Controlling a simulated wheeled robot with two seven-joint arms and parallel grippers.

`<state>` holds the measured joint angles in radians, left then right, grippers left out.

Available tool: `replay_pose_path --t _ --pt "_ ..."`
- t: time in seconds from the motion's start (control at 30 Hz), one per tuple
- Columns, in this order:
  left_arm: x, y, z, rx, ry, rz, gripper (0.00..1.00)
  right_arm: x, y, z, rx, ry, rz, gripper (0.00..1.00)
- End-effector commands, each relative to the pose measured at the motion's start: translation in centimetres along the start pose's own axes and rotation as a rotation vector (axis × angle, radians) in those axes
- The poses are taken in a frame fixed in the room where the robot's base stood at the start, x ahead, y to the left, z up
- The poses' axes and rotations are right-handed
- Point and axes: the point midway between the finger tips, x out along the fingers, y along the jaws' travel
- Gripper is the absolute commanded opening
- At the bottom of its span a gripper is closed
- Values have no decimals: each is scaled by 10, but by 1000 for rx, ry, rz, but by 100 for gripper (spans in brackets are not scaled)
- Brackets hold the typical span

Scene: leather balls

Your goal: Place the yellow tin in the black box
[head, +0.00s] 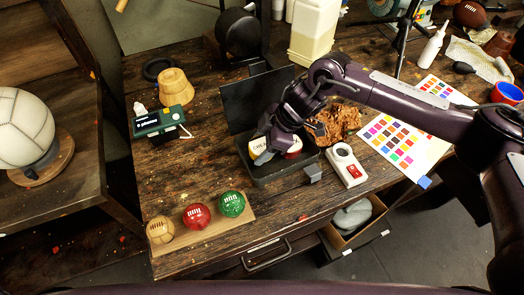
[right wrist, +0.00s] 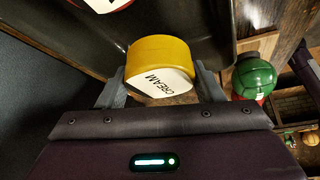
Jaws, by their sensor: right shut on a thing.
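The yellow tin (head: 255,148) has a white lid marked CREAM. My right gripper (head: 270,146) is shut on it, with a finger on each side in the right wrist view, where the tin (right wrist: 160,52) shows clearly. The tin is at the left part of the open black box (head: 268,179), over or inside its opening; I cannot tell whether it touches the floor of the box. The box's lid (head: 240,105) stands up at the back. A red and white tin (head: 295,148) is at the right in the box, partly hidden by my gripper. My left gripper is not in view.
A white device with a red part (head: 346,165) stands right of the box, with crumpled brown material (head: 338,123) behind. Yellow, red and green balls (head: 232,204) sit on a wooden board at the front. A green device (head: 160,121) is at the left. Bare table lies between.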

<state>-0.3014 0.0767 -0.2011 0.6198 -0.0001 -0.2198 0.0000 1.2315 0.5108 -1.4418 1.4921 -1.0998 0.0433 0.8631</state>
Motion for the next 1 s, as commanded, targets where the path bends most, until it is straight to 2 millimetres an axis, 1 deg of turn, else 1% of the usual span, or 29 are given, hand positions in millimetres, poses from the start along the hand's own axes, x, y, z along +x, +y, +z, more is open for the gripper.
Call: replay_pose_path --t 0.2,0.3,0.7,0.73,0.87,1.0 --pt "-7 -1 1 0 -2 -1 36 27 -1 15 3 -1 -2 35" --pt "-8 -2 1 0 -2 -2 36 35 0 20 1 -1 -1 35" --pt "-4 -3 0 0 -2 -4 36 40 0 23 1 0 0 35" --pt "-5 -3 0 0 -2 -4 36 39 0 23 1 0 0 64" --pt "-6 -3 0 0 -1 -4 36 39 0 23 1 -1 0 81" --pt "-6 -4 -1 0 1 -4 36 39 0 23 1 -1 0 82"
